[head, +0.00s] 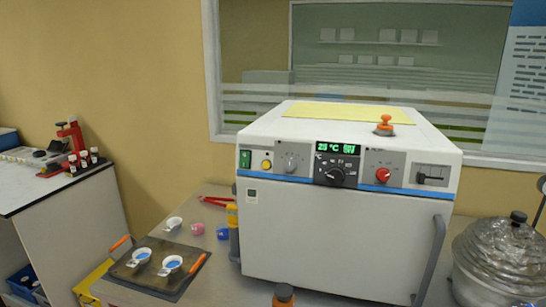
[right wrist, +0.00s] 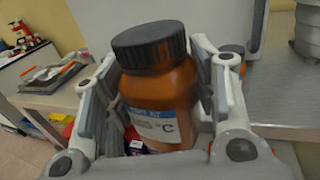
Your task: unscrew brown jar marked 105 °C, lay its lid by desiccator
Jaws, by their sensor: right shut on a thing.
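My right gripper (right wrist: 163,85) is shut on a brown jar (right wrist: 160,92), its fingers on both sides of the jar. The jar is nearly upright, with a black ribbed lid (right wrist: 148,42) on it. Its white and blue label shows "°C"; I cannot read the number. The desiccator (head: 500,258), a clear ribbed dome with a black knob, stands at the right of the bench in the head view. A grey round part (right wrist: 306,28) at the right wrist view's upper right may be its base. My left gripper is not in view.
A white oven (head: 335,225) fills the bench middle, its handle facing out. A dark tray (head: 155,268) with small dishes lies left of it. An orange-brown bottle top (head: 284,295) shows at the bottom edge; I cannot tell whether it is the held jar.

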